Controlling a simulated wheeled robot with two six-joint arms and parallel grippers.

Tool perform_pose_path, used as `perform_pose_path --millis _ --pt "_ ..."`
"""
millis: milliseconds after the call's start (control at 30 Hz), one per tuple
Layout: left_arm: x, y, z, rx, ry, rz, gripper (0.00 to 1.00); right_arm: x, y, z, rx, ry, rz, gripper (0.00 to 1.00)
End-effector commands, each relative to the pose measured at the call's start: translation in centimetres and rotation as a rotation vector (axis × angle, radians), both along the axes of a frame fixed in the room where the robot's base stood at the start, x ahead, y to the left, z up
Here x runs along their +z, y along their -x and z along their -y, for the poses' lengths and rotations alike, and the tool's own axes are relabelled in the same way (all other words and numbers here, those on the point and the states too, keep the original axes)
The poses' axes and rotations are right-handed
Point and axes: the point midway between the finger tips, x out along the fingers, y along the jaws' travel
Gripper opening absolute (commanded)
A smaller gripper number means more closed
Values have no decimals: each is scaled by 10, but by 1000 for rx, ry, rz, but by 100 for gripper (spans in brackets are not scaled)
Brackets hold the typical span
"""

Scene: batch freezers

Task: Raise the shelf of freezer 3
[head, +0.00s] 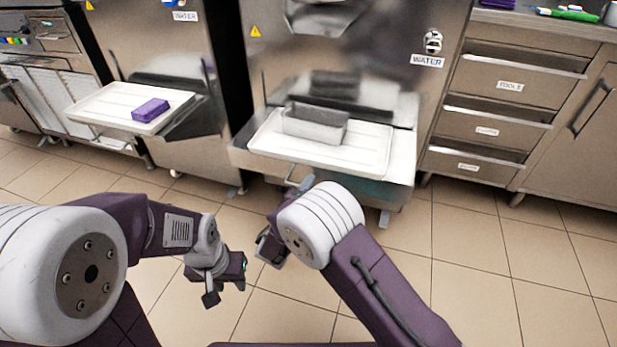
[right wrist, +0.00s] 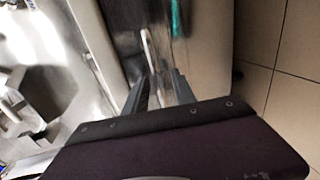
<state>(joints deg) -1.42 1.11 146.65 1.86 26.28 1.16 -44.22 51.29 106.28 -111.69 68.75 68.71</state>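The middle freezer (head: 385,70) has a front shelf (head: 240,160) that sticks out low and roughly level. On it lies a white tray (head: 362,160) with a grey metal pan (head: 315,124). No freezer number is readable, so I cannot tell which is freezer 3. My right gripper (head: 299,184) is just in front of the shelf's lower front edge, partly hidden by my wrist. In the right wrist view, its two fingers (right wrist: 161,80) are apart, with a pale bar (right wrist: 149,50) just beyond them; contact is unclear. My left gripper (head: 226,286) hangs open and empty over the floor.
Another freezer (head: 185,60) at left has a shelf with a white tray (head: 88,110) holding a purple container (head: 150,110). Steel drawers (head: 500,125) stand at right, with a green item (head: 570,14) on top. The tiled floor (head: 465,250) is clear at right.

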Motion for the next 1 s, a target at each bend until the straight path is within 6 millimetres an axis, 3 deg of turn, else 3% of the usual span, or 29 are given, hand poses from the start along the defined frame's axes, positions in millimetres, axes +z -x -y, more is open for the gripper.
perform_pose_path --millis 267,400,1000 --pt "0 0 0 0 0 0 36 -1 0 1 0 0 0 32" --pt "0 0 0 0 0 0 36 -1 0 1 0 0 -1 0" --pt "0 0 0 0 0 0 36 -1 0 1 0 0 -2 0"
